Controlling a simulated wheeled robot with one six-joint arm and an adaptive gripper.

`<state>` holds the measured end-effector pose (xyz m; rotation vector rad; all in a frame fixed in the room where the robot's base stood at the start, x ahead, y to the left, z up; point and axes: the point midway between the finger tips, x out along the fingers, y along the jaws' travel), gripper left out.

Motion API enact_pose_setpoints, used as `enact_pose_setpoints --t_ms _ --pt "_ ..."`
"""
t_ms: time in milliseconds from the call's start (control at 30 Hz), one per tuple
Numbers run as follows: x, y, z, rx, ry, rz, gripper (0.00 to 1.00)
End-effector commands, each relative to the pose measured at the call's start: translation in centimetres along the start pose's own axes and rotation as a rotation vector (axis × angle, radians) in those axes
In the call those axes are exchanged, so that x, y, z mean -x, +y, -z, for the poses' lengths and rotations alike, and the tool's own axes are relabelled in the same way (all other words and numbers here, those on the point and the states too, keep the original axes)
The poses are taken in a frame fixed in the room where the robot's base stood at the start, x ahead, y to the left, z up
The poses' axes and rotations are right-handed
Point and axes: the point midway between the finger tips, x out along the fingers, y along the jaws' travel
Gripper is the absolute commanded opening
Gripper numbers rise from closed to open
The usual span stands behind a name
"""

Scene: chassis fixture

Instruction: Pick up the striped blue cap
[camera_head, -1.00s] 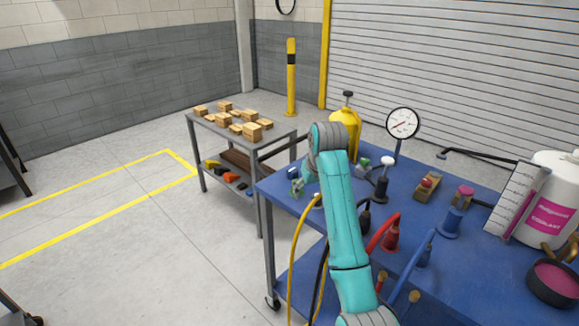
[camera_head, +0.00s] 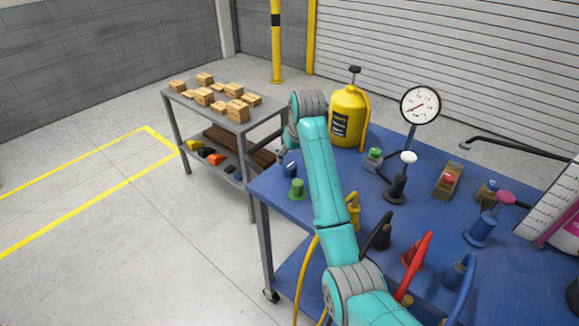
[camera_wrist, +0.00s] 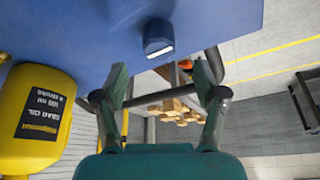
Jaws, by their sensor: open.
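The striped blue cap (camera_wrist: 157,38) is a short dark blue cylinder with a white stripe on its side. In the wrist view it is at the blue tabletop's edge, beyond and between my fingertips. In the head view my fingers are mostly hidden behind my wrist.
A yellow gear oil jug (camera_head: 347,116) stands on the blue table (camera_head: 379,213) close to my wrist. A dial gauge (camera_head: 420,105) and several coloured fittings stand to the right. A grey cart (camera_head: 232,126) with small boxes is beyond the table's left edge.

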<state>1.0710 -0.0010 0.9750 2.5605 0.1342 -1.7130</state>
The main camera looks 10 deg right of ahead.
Motion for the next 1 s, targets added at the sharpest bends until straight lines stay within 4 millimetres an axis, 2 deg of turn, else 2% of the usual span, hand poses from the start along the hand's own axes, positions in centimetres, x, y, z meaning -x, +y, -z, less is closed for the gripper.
enact_pose_setpoints --t_ms 100,267,600,933,1000 --pt "-1.3 0.0 0.0 0.0 -0.001 0.0 0.71" --pt "-2.1 0.0 0.0 0.0 0.0 0.0 0.71" --pt "-6.4 0.1 -0.2 0.0 -0.001 0.0 0.71" --pt "-7.0 0.1 -0.1 0.0 0.001 0.0 0.71" --pt "-7.0 0.1 -0.1 0.0 0.001 0.0 0.54"
